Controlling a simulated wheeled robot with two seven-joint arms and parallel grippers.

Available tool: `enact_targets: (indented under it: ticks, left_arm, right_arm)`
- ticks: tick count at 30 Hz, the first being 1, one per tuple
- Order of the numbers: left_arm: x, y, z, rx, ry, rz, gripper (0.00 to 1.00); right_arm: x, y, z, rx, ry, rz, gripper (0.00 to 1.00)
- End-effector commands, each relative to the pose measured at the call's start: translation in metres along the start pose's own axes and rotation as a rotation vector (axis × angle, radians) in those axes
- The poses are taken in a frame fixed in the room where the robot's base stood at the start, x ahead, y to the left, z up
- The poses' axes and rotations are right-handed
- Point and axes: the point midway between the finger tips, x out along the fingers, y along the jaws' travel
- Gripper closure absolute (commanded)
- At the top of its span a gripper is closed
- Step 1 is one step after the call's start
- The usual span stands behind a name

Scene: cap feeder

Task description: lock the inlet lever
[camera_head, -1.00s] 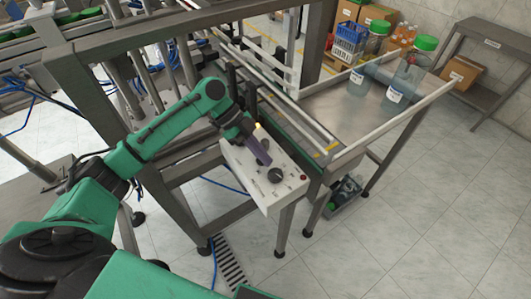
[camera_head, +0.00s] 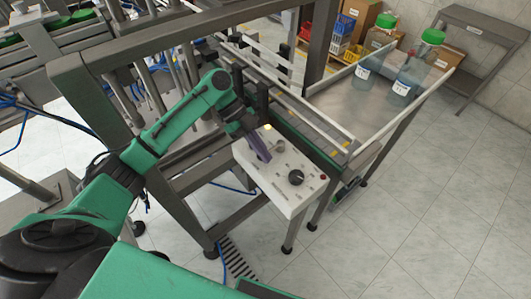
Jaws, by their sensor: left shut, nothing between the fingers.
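A white control box (camera_head: 275,182) stands at the corner of the machine frame. Its sloped top carries a round black knob (camera_head: 296,177), a small red button (camera_head: 322,177) and a small lit lamp (camera_head: 268,127). My left gripper (camera_head: 264,158) is over the left part of this top, fingers pointing down, shut and empty. It is left of the black knob and apart from it. I cannot tell whether its tips touch the panel. No part is clearly recognisable as the inlet lever; it may be hidden behind the gripper. My right gripper is out of view.
A steel frame post (camera_head: 318,40) and guide rails stand behind the box. A railed metal table (camera_head: 345,105) holds large clear bottles (camera_head: 407,84) with green caps. Crates and cartons are at the back. The tiled floor (camera_head: 430,190) on the right is clear.

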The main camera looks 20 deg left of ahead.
Motion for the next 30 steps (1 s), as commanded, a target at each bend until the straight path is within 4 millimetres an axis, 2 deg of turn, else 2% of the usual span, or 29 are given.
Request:
enact_targets:
  ticks: [13, 24, 30]
  left_arm:
    - [-0.001, 0.0, 0.002, -0.001, -0.002, 0.0, 1.0]
    - [-0.001, 0.0, 0.002, -0.001, -0.002, 0.0, 1.0]
    - [0.01, 0.001, -0.009, 0.001, -0.003, 0.002, 1.0]
  right_arm:
    - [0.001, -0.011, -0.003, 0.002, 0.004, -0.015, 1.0]
    - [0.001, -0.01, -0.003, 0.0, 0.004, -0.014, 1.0]
    - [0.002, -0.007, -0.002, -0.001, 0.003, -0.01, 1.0]
